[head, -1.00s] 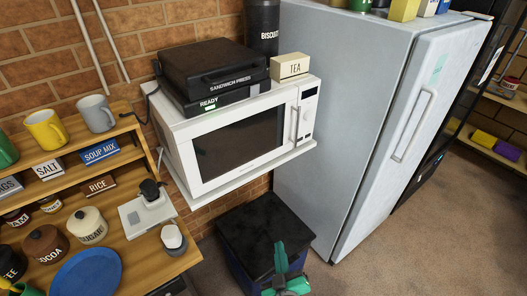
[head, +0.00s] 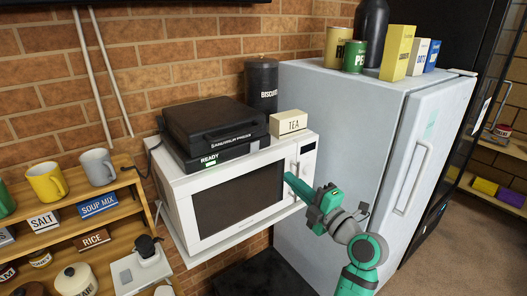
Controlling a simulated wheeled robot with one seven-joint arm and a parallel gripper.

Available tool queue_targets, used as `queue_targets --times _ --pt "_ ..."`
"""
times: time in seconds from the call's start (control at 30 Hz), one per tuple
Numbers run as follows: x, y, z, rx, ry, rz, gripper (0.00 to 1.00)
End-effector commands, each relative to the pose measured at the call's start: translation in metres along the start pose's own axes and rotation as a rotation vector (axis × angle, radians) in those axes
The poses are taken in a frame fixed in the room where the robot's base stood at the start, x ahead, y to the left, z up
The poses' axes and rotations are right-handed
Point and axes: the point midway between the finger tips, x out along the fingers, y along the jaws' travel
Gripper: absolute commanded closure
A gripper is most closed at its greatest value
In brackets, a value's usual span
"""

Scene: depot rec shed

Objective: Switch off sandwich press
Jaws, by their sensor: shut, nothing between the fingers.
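The black sandwich press (head: 215,125) sits closed on top of the white microwave (head: 185,195). Its front reads READY beside a small lit green light (head: 211,163). A dark cord (head: 152,150) runs from its left side down behind the wooden shelf. A pale wall-socket-like plate with a black plug-like piece (head: 147,247) is at the shelf's right end; whether the cord joins it is hidden. My gripper (head: 287,179) is shut and empty, in front of the microwave's right side near its door handle, lower than and right of the press.
A cream TEA box (head: 289,122) and a black BISCUITS canister (head: 261,85) stand beside and behind the press. The white fridge (head: 335,130), with tins and boxes on top, is close on the right. Mugs and jars crowd the wooden shelf (head: 120,200) at left.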

Motion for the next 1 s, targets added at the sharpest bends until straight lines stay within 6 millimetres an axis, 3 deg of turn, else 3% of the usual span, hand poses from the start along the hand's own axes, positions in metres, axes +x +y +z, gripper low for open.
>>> queue_targets --times 0.13,0.57,0.77,1.0 --pt "0.001 0.019 -0.001 -0.056 0.030 0.009 1.00" --pt "0.004 0.020 -0.002 -0.063 0.033 0.009 1.00" --pt "0.026 0.021 -0.004 -0.063 0.036 0.010 1.00" --pt "0.070 0.021 -0.005 -0.061 0.035 0.009 1.00"
